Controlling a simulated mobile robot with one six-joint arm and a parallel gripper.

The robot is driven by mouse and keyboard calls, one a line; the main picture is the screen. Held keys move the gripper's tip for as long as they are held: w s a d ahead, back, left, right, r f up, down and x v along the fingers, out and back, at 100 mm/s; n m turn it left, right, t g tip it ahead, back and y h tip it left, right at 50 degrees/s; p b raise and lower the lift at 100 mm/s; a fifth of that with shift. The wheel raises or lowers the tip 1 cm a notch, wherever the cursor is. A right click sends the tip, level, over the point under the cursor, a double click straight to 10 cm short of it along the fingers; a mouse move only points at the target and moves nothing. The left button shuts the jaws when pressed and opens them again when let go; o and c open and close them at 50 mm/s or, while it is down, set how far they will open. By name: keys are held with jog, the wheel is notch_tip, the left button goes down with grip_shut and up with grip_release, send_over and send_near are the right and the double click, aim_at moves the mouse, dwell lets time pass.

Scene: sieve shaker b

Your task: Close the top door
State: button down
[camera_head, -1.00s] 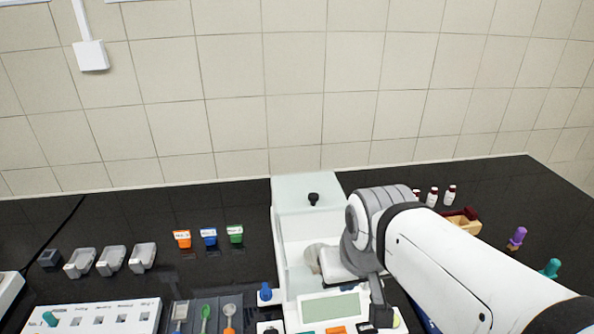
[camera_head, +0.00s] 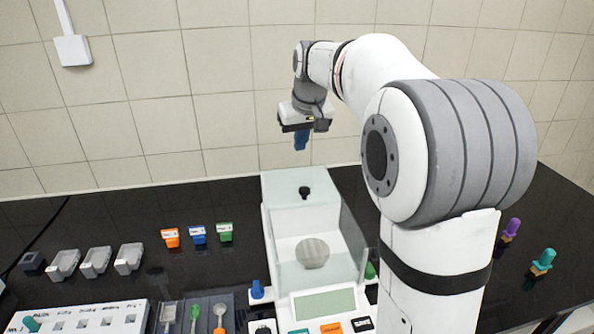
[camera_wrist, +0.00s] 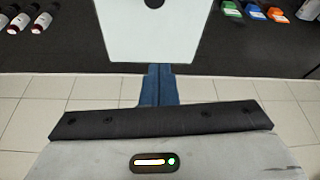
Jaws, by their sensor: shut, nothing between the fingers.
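The balance (camera_head: 330,300) has a glass chamber with a round metal pan (camera_head: 312,253) inside. Its top door (camera_head: 285,186) is a pale, frosted panel with a black knob (camera_head: 304,192). I cannot tell how far the door stands from its frame. My gripper (camera_head: 301,141) is shut and empty, its blue fingers pointing down. In the head view it appears above the rear of the balance, apart from the door. In the wrist view, the door (camera_wrist: 155,40) and part of its knob (camera_wrist: 154,3) lie just beyond the blue fingers (camera_wrist: 158,85).
Orange, blue and green containers (camera_head: 198,235) stand left of the balance, with grey trays (camera_head: 97,262) farther left. A white rack (camera_head: 85,318) and small tools (camera_head: 195,315) are in front. Purple- and teal-topped items (camera_head: 541,262) stand at right. Capped bottles (camera_wrist: 27,22) show in the wrist view.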

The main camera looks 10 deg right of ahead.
jog(key=p, duration=0.2)
send_over(296, 186)
notch_tip(296, 186, down, 10)
jog(key=shift+w+r, duration=0.1)
jog(key=shift+r, duration=0.1)
jog(key=s, duration=0.3)
jog(key=shift+s+d, duration=0.25)
jog(key=shift+s+f+p, duration=0.2)
jog(key=shift+p, duration=0.1)
jog(key=shift+s+d, duration=0.1)
